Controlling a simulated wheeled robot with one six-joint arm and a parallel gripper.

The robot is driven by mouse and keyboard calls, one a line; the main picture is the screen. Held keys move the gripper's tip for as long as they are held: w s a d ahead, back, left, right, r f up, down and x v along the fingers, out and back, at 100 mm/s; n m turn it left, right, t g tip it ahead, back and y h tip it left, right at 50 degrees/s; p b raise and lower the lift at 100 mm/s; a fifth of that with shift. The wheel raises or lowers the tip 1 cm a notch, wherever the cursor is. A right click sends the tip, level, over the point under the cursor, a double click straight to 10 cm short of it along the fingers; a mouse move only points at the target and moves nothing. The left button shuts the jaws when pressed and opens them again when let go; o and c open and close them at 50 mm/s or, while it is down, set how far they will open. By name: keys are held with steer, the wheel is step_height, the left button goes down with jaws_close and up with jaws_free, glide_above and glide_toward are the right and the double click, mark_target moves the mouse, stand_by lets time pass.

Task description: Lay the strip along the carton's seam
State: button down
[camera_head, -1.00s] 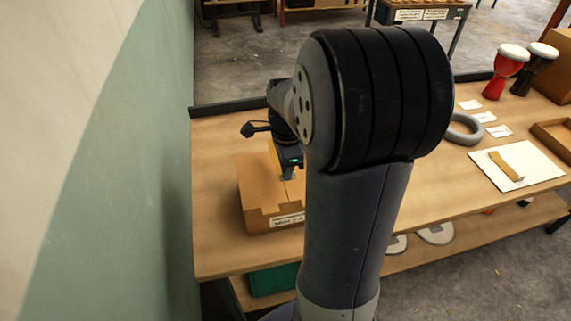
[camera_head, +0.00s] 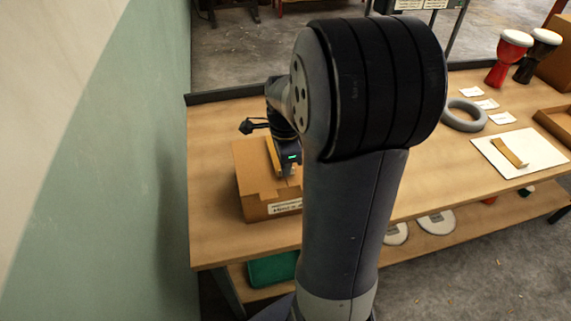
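The carton (camera_head: 255,204) is a closed brown box near the table's left end, with a white label on its front. My gripper (camera_head: 288,173) is over the carton's top, pointing down; its fingers are small and partly hidden, so I cannot tell if they are open or shut. A narrow yellow-tan strip (camera_head: 272,156) shows beside my gripper at the carton's top; I cannot tell if it is held or lies on the carton. Another tan strip (camera_head: 509,152) lies on a white sheet (camera_head: 490,163) at the right. My arm hides the carton's right side.
A grey ring (camera_head: 464,115), white cards (camera_head: 487,104), a red drum (camera_head: 505,62), a dark drum (camera_head: 537,58) and an open tray (camera_head: 556,121) are on the table (camera_head: 215,235) at the right. A green wall (camera_head: 150,150) stands close on the left.

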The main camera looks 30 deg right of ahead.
steer(key=shift+f+b, duration=0.4)
steer(key=shift+f, duration=0.2)
stand_by(0.3)
steer(key=c, duration=2.1)
jaws_free()
steer(key=o, duration=0.5)
step_height(320, 180, up, 11)
steer(key=shift+f, duration=0.1)
steer(key=shift+f, duration=0.1)
